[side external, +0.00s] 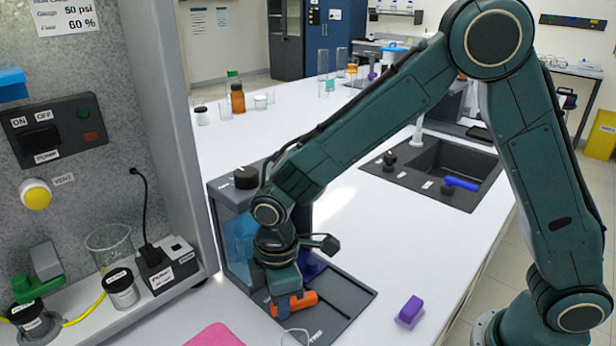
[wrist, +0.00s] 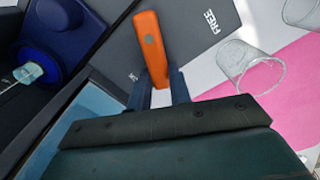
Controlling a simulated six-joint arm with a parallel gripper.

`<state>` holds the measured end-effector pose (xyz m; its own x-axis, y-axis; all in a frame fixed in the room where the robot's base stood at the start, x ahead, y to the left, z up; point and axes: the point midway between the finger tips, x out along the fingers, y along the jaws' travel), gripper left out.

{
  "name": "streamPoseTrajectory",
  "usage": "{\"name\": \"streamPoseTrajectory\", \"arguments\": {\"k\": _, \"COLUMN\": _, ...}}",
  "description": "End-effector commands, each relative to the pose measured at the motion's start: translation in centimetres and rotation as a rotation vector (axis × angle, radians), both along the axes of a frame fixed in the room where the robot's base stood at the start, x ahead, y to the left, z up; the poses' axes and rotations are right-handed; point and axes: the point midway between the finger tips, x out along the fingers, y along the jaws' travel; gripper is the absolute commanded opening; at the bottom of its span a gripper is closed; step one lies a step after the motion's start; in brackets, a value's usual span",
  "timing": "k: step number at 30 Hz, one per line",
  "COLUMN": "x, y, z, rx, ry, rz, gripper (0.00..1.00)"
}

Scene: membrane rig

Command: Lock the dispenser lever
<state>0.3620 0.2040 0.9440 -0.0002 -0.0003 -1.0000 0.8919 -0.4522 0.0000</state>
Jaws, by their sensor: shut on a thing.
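The dispenser (side external: 222,212) is a dark grey housing with a blue window and a flat base plate in front. Its orange lever (side external: 305,299) lies low over the plate, and it also shows in the wrist view (wrist: 151,45). My gripper (side external: 285,296) reaches down beside the housing and is shut on the orange lever. In the wrist view the two fingers (wrist: 160,92) sit on either side of the lever's near end. A white FREE label (wrist: 221,22) is printed on the plate, to the right of the lever. Another label left of the lever is mostly hidden.
A clear cup (wrist: 245,66) stands by a pink mat (wrist: 292,92) near the plate. A purple block (side external: 409,312) lies on the white bench to the right. A panel with switches (side external: 50,130) stands at left, and a dark sink (side external: 440,165) lies behind.

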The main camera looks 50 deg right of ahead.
Motion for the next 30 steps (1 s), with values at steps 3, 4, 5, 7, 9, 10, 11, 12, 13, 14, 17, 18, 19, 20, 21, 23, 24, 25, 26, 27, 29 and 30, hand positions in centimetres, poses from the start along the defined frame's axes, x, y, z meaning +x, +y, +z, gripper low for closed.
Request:
{"name": "streamPoseTrajectory", "arguments": {"k": 3, "x": 0.21, "y": -0.10, "z": 0.06, "rx": 0.000, "ry": -0.001, "rz": -0.041, "gripper": 0.00}}
{"name": "streamPoseTrajectory", "arguments": {"k": 4, "x": 0.24, "y": -0.12, "z": 0.06, "rx": 0.000, "ry": -0.001, "rz": -0.048, "gripper": 0.00}}
{"name": "streamPoseTrajectory", "arguments": {"k": 5, "x": 0.26, "y": -0.13, "z": 0.05, "rx": 0.000, "ry": -0.001, "rz": -0.054, "gripper": 0.00}}
{"name": "streamPoseTrajectory", "arguments": {"k": 7, "x": 0.30, "y": -0.16, "z": 0.05, "rx": 0.000, "ry": -0.001, "rz": -0.065, "gripper": 0.00}}
{"name": "streamPoseTrajectory", "arguments": {"k": 9, "x": 0.32, "y": -0.17, "z": 0.05, "rx": 0.000, "ry": -0.001, "rz": -0.071, "gripper": 0.00}}
{"name": "streamPoseTrajectory", "arguments": {"k": 10, "x": 0.33, "y": -0.18, "z": 0.05, "rx": 0.000, "ry": -0.001, "rz": -0.072, "gripper": 0.00}}
{"name": "streamPoseTrajectory", "arguments": {"k": 11, "x": 0.33, "y": -0.18, "z": 0.05, "rx": 0.000, "ry": -0.001, "rz": -0.073, "gripper": 0.00}}
{"name": "streamPoseTrajectory", "arguments": {"k": 12, "x": 0.33, "y": -0.18, "z": 0.05, "rx": 0.000, "ry": -0.001, "rz": -0.074, "gripper": 0.00}}
{"name": "streamPoseTrajectory", "arguments": {"k": 13, "x": 0.33, "y": -0.18, "z": 0.05, "rx": 0.000, "ry": -0.001, "rz": -0.074, "gripper": 0.00}}
{"name": "streamPoseTrajectory", "arguments": {"k": 14, "x": 0.33, "y": -0.18, "z": 0.05, "rx": 0.000, "ry": -0.001, "rz": -0.074, "gripper": 0.00}}
{"name": "streamPoseTrajectory", "arguments": {"k": 17, "x": 0.34, "y": -0.19, "z": 0.06, "rx": 0.000, "ry": -0.001, "rz": -0.074, "gripper": 0.00}}
{"name": "streamPoseTrajectory", "arguments": {"k": 18, "x": 0.34, "y": -0.19, "z": 0.06, "rx": 0.000, "ry": -0.001, "rz": -0.073, "gripper": 0.00}}
{"name": "streamPoseTrajectory", "arguments": {"k": 19, "x": 0.34, "y": -0.19, "z": 0.06, "rx": 0.000, "ry": -0.001, "rz": -0.073, "gripper": 0.00}}
{"name": "streamPoseTrajectory", "arguments": {"k": 20, "x": 0.34, "y": -0.19, "z": 0.06, "rx": 0.000, "ry": -0.001, "rz": -0.073, "gripper": 0.26}}
{"name": "streamPoseTrajectory", "arguments": {"k": 21, "x": 0.34, "y": -0.19, "z": 0.05, "rx": 0.000, "ry": -0.001, "rz": -0.073, "gripper": 0.34}}
{"name": "streamPoseTrajectory", "arguments": {"k": 23, "x": 0.33, "y": -0.19, "z": 0.05, "rx": 0.000, "ry": -0.001, "rz": -0.072, "gripper": 0.42}}
{"name": "streamPoseTrajectory", "arguments": {"k": 24, "x": 0.32, "y": -0.19, "z": 0.04, "rx": 0.000, "ry": -0.001, "rz": -0.072, "gripper": 0.42}}
{"name": "streamPoseTrajectory", "arguments": {"k": 25, "x": 0.32, "y": -0.19, "z": 0.04, "rx": 0.000, "ry": -0.001, "rz": -0.072, "gripper": 0.42}}
{"name": "streamPoseTrajectory", "arguments": {"k": 26, "x": 0.31, "y": -0.18, "z": 0.04, "rx": 0.000, "ry": -0.001, "rz": -0.071, "gripper": 0.42}}
{"name": "streamPoseTrajectory", "arguments": {"k": 27, "x": 0.30, "y": -0.18, "z": 0.03, "rx": 0.000, "ry": -0.001, "rz": -0.071, "gripper": 0.42}}
{"name": "streamPoseTrajectory", "arguments": {"k": 29, "x": 0.29, "y": -0.17, "z": 0.02, "rx": 0.001, "ry": 0.000, "rz": -0.071, "gripper": 0.42}}
{"name": "streamPoseTrajectory", "arguments": {"k": 30, "x": 0.29, "y": -0.17, "z": 0.03, "rx": 0.001, "ry": 0.000, "rz": -0.070, "gripper": 0.42}}
